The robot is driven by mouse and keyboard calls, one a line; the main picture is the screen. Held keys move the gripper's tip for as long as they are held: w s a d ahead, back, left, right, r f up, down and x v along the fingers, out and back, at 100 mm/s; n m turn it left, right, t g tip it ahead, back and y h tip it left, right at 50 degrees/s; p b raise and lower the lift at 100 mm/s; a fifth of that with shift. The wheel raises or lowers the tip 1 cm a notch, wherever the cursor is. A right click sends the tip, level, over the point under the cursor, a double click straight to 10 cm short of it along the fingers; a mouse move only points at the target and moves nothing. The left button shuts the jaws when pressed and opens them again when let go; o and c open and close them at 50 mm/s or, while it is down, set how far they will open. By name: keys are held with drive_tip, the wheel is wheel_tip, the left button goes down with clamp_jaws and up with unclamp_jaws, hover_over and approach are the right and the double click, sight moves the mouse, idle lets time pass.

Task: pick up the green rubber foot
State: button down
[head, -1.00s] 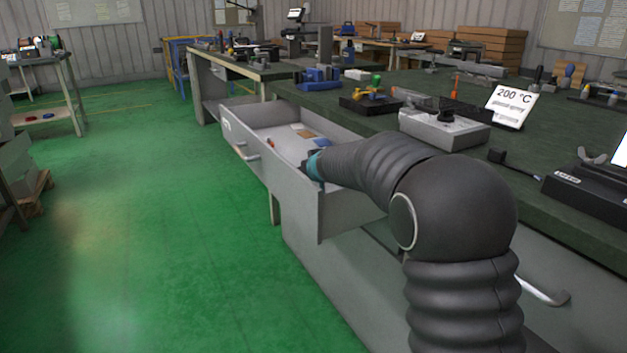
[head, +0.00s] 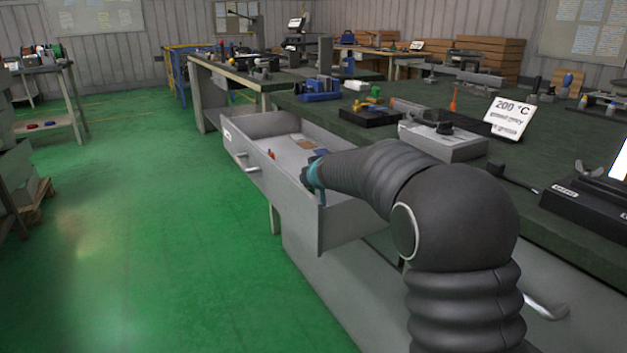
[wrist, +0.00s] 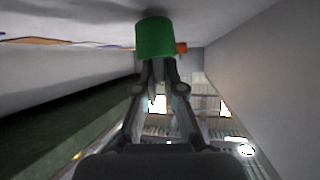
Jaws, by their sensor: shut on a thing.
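The green rubber foot (wrist: 155,38) is a short green cylinder at the top middle of the wrist view. My gripper (wrist: 156,62) is shut on it, with both fingertips against one end of it. In the head view my gripper (head: 313,178) is at the open grey drawer (head: 262,184), by its near right corner. The foot cannot be made out there, and my arm hides part of the drawer. Whether the foot touches the drawer floor cannot be told.
A small red item (head: 271,154) and a flat tan piece (head: 303,140) lie in the drawer. The drawer walls stand close around my gripper. The workbench above holds a grey hotplate (head: 440,140) and a 200 °C sign (head: 508,117).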

wheel_tip(320, 180, up, 2)
drive_tip(key=shift+r+p, duration=0.1)
drive_tip(key=shift+p, duration=0.45)
wheel_tip(320, 180, up, 24)
drive_tip(key=shift+r, duration=0.2)
